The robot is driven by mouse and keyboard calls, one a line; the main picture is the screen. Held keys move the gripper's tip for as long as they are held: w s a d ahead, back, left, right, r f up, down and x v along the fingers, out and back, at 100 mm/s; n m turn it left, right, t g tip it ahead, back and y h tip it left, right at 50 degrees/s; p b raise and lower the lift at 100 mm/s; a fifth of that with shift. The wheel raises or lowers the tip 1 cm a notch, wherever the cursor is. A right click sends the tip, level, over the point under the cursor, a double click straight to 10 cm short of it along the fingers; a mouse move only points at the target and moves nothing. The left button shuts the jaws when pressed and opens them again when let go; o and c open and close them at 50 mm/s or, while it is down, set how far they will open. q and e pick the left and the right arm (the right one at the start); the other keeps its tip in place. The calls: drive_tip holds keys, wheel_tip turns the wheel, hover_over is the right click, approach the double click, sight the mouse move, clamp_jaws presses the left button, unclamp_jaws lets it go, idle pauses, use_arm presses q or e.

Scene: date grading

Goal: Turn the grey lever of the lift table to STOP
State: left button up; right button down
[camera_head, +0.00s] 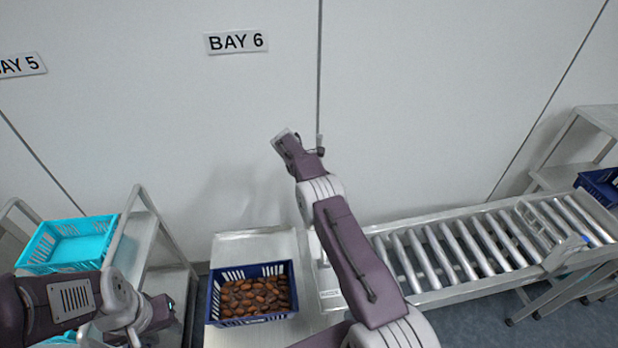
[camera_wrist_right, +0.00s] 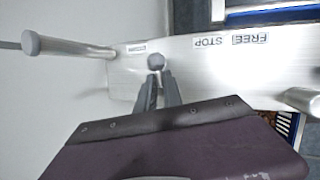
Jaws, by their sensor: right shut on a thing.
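In the right wrist view, my right gripper (camera_wrist_right: 156,84) is shut on the grey lever (camera_wrist_right: 155,61), whose round knob shows just beyond the fingertips. The lever stands in front of a pale metal plate with upside-down labels, STOP (camera_wrist_right: 211,42) and FREE (camera_wrist_right: 250,39), to its right. A smaller label by the lever is too small to read. In the head view, the lift table (camera_head: 256,241) stands low in the middle; my right arm rises beside it, and its fingers cannot be made out. My left gripper (camera_head: 166,307) is at lower left, its fingers unclear.
A blue crate of dates (camera_head: 213,300) sits on the lift table. A roller conveyor (camera_head: 440,297) runs off to the right, with another blue crate (camera_head: 598,184) at the far right. A cyan crate (camera_head: 38,262) rests on a rack at left. The wall is close behind.

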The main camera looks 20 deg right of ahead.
drive_tip(key=shift+d+r, duration=0.1)
drive_tip(key=c, duration=1.5)
unclamp_jaws()
drive_tip(key=shift+a+r, duration=0.2)
drive_tip(key=shift+r, duration=0.15)
drive_tip(key=b+v, duration=0.2)
drive_tip(key=v, duration=0.6)
drive_tip(key=shift+s+r, duration=0.1)
drive_tip(key=shift+s, duration=0.05)
